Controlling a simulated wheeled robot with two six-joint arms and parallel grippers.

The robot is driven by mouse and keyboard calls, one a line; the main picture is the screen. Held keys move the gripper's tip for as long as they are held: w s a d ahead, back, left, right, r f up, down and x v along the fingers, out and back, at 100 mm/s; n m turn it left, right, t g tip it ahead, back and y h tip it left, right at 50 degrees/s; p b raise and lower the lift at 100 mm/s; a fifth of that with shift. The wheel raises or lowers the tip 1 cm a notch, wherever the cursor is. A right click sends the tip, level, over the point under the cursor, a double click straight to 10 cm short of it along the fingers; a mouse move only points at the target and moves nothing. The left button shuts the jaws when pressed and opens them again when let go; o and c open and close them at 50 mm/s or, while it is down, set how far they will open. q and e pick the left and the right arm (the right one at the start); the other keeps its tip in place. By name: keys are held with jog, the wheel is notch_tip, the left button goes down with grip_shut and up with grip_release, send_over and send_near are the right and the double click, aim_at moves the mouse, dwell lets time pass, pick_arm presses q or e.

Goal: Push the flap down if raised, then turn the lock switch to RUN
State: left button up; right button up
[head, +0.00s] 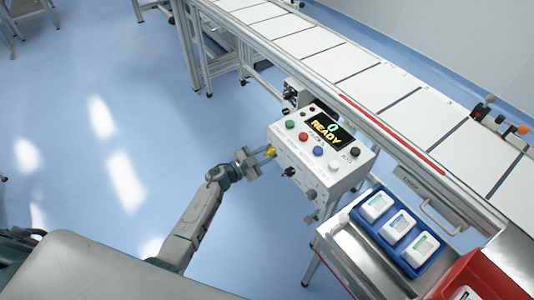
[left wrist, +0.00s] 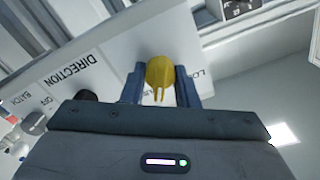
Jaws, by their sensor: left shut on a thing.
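The control box (head: 345,180) stands beside the conveyor, and its screen (head: 328,128) reads READY. A yellow switch knob (head: 271,151) sits at the left end of its front face; it also shows in the left wrist view (left wrist: 160,72). My left gripper (head: 266,154) is shut on this yellow knob, with one blue finger on each side in the left wrist view (left wrist: 160,88). The lettering beside the knob starts with "LO" and is partly hidden by a finger. I cannot read which position the knob points to. I cannot make out a flap. My right gripper is not in view.
Black knobs (head: 311,194) sit farther along the same face, one near the word DIRECTION (left wrist: 75,68). The conveyor (head: 385,105) runs behind the box. A blue tray (head: 368,222) with white packs and a red bin (head: 480,275) stand at right.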

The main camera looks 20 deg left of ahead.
pick_arm(q)
jog(key=shift+m, duration=1.5)
jog(key=o, duration=1)
jog(key=b+v, duration=0.2)
jog(key=v, duration=0.8)
jog(key=shift+s+a, duration=0.25)
jog(key=shift+s, duration=0.1)
